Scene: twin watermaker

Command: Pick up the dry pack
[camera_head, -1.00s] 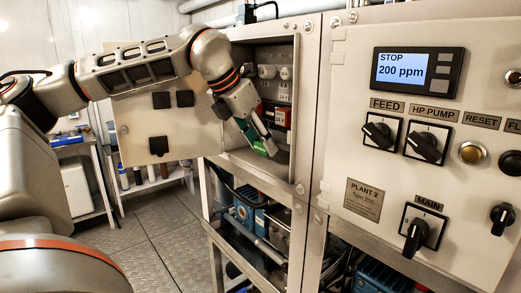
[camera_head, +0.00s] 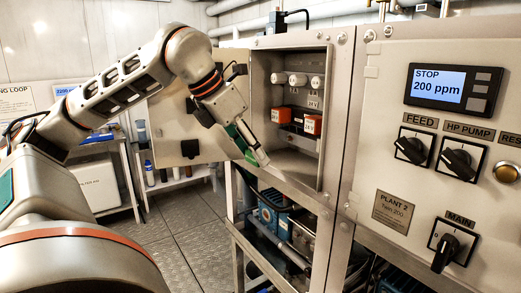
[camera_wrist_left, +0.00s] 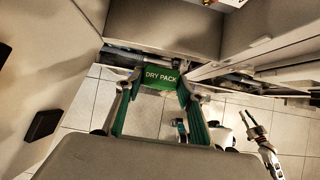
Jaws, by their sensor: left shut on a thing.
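The dry pack is a green block with white lettering "DRY PACK" (camera_wrist_left: 160,78), between the fingertips of my left gripper (camera_wrist_left: 155,84) in the left wrist view. In the head view my left gripper (camera_head: 252,146) is at the left front edge of the open cabinet (camera_head: 290,165), pointing down and right. It is shut on the pack, which is mostly hidden there by the fingers; green shows beside them. Tiled floor lies below the pack in the wrist view. What looks like my right gripper (camera_wrist_left: 254,124) shows small at the lower right of the wrist view; its opening is unclear.
The cabinet door (camera_head: 185,120) stands open to the left, behind my left arm. Orange-fronted devices (camera_head: 282,115) sit inside the cabinet. The control panel (camera_head: 440,200) is to the right. Blue pumps (camera_head: 280,215) stand below, and open floor lies left.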

